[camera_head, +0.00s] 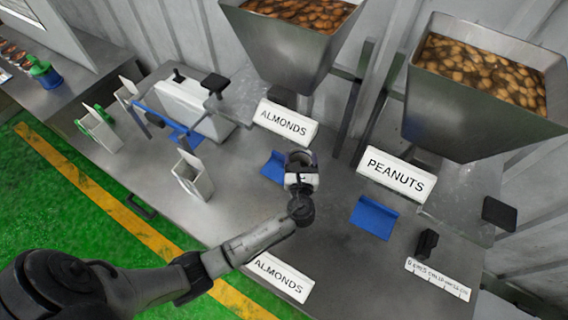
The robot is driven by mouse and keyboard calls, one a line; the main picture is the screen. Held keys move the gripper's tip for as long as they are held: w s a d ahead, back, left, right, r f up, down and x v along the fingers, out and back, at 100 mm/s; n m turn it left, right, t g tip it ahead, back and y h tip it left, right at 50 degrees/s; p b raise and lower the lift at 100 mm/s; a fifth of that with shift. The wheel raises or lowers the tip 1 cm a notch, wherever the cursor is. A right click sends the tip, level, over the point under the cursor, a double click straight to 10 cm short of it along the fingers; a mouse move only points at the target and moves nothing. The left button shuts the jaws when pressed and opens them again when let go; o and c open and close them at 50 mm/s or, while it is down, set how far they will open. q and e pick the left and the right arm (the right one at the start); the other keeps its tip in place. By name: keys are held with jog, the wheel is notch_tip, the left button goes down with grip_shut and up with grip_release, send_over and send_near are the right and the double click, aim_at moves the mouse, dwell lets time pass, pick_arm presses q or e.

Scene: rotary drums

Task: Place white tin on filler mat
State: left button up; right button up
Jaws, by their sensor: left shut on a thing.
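My left gripper (301,162) is in the middle of the table, beside the blue mat (272,168) below the almonds hopper. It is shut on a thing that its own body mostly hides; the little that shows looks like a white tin. The gripper covers the mat's right side, so I cannot tell whether the held thing touches the mat. A second blue mat (374,217) lies bare below the peanuts hopper. My right gripper is not in view.
The almonds hopper (285,50) and peanuts hopper (470,110) hang over the back. Label signs (285,122) (396,176) stand below them. A white machine (190,105) and white-green containers (100,130) stand at left. Bare table lies between the left tin and my arm.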

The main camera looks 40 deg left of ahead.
pick_arm(q)
jog(key=shift+a+f+b, duration=0.35)
jog(key=shift+a+f, duration=1.6)
jog(key=shift+f, duration=0.25)
jog(key=shift+a+f+b, duration=0.35)
jog(key=shift+a+f, duration=1.6)
jog(key=shift+f, duration=0.2)
jog(key=shift+f, duration=0.2)
jog(key=o, duration=1.3)
jog(key=shift+r, duration=0.1)
